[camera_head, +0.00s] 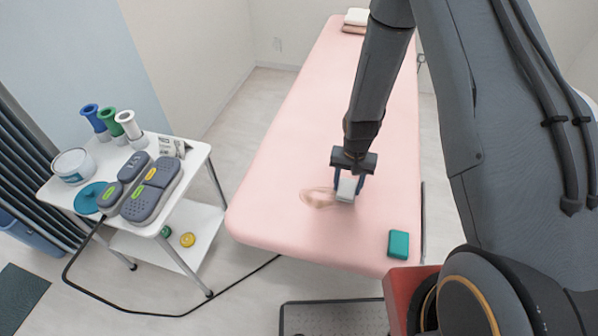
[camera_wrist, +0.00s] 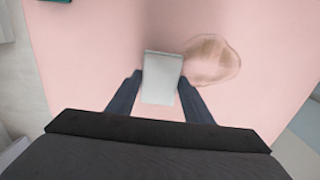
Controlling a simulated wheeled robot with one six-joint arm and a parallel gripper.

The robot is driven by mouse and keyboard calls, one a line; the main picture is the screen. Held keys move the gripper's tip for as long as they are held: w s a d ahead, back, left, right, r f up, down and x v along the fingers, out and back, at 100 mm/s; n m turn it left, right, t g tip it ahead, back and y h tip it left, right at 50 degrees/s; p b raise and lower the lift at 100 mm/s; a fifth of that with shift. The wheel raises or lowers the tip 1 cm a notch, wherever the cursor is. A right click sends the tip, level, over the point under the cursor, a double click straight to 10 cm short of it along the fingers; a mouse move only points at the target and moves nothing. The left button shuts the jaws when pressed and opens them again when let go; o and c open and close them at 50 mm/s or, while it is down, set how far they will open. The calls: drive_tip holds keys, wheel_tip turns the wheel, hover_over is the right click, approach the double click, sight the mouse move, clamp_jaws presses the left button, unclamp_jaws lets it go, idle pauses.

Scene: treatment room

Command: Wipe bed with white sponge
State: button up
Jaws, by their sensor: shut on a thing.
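The bed (camera_head: 281,165) has a pink top that runs from the front to the back of the room. A brownish stain (camera_head: 318,198) lies on its near part and also shows in the wrist view (camera_wrist: 211,60). My gripper (camera_head: 348,187) is shut on the white sponge (camera_head: 346,191), just right of the stain in the head view. In the wrist view the sponge (camera_wrist: 161,78) sits between the two dark fingers, beside the stain's edge. I cannot tell whether the sponge touches the bed surface.
A teal block (camera_head: 398,244) lies at the bed's near right corner. Folded towels (camera_head: 356,18) lie at the far end. A white cart (camera_head: 199,153) with rollers, a jar and grey devices stands to the left. A black cable (camera_head: 165,314) crosses the floor.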

drive_tip(key=shift+r+p, duration=1.5)
drive_tip(key=shift+r, duration=1.15)
drive_tip(key=shift+w+r, duration=0.1)
